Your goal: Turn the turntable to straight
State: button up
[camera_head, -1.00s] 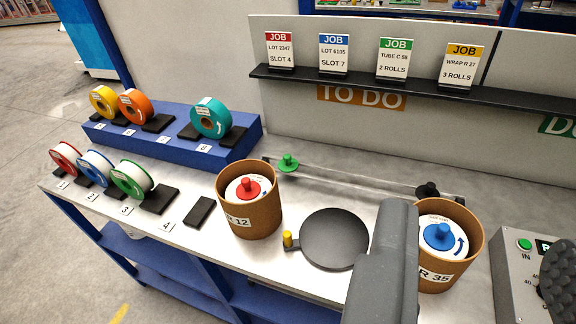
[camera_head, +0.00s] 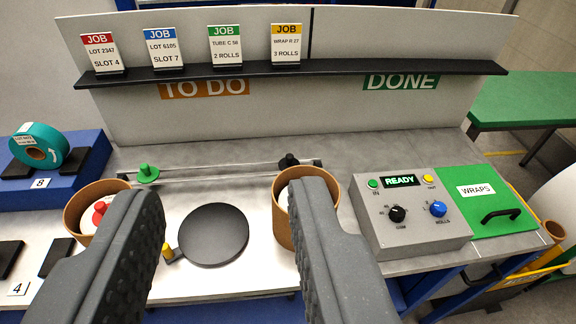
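The turntable (camera_head: 213,235) is a flat black disc on the bench, with a short arm ending in a yellow knob (camera_head: 168,250) at its left, slightly toward the front. No mark for straight can be made out. My gripper (camera_head: 227,192) is open and empty. Its two dark fingers frame the disc from the front, the left finger close to the knob in the picture, the right finger in front of a brown tub (camera_head: 285,212). I see no contact with the turntable.
Another brown tub (camera_head: 78,212) with a red-knobbed roll stands left, partly hidden. Behind the disc runs a clear rail with a green knob (camera_head: 147,173) and a black knob (camera_head: 289,161). A grey control box (camera_head: 412,215) reading READY and a green WRAPS lid (camera_head: 490,205) stand right.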

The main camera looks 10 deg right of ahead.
aim_at(214, 234)
jog(key=z, duration=1.25)
jog(key=k, duration=1.15)
jog(key=u, duration=1.25)
jog(key=i, duration=1)
